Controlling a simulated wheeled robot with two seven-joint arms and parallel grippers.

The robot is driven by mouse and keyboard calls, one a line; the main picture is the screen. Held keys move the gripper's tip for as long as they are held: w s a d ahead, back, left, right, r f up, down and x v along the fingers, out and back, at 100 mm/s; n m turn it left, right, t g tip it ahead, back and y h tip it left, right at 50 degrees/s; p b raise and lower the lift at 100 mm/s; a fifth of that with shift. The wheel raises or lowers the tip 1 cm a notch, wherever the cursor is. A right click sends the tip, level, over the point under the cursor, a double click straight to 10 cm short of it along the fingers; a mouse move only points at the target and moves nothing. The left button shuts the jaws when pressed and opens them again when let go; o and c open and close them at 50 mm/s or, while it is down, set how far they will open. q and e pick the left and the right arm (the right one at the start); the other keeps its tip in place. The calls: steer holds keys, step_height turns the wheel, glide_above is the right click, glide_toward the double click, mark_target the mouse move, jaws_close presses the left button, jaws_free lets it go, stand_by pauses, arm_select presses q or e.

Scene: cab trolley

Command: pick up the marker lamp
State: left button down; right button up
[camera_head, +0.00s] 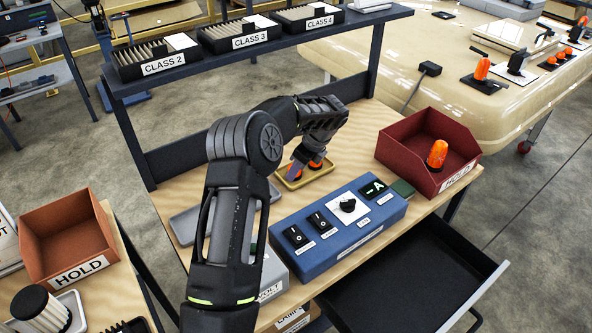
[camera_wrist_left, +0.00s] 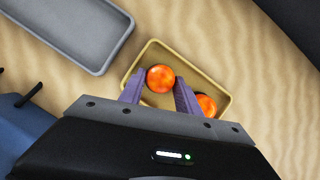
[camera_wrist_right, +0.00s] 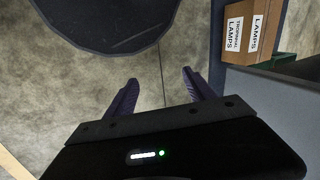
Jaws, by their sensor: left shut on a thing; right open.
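An orange marker lamp (camera_wrist_left: 160,79) stands in a yellow tray (camera_head: 326,168) on the wooden bench top. My left gripper (camera_wrist_left: 160,95) is shut on this lamp, with one finger on each side of it. A second orange lamp (camera_wrist_left: 206,105) is in the same tray, just right of the right finger and partly hidden by the gripper. The held lamp is still at the tray in the head view. Another orange lamp (camera_head: 437,153) stands in the red HOLD bin (camera_head: 400,152). My right gripper (camera_wrist_right: 160,95) is open and empty, over the floor.
A blue switch box (camera_head: 330,250) stands in front of the yellow tray. A grey tray (camera_wrist_left: 75,30) lies beside the yellow one. A shelf with CLASS boxes (camera_head: 240,38) spans the back. An open black drawer (camera_head: 400,290) juts out at the front right.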

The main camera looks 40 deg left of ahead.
arm_select(q)
step_height(320, 180, up, 10)
steer(key=shift+b, duration=0.8)
steer(key=shift+f, duration=0.1)
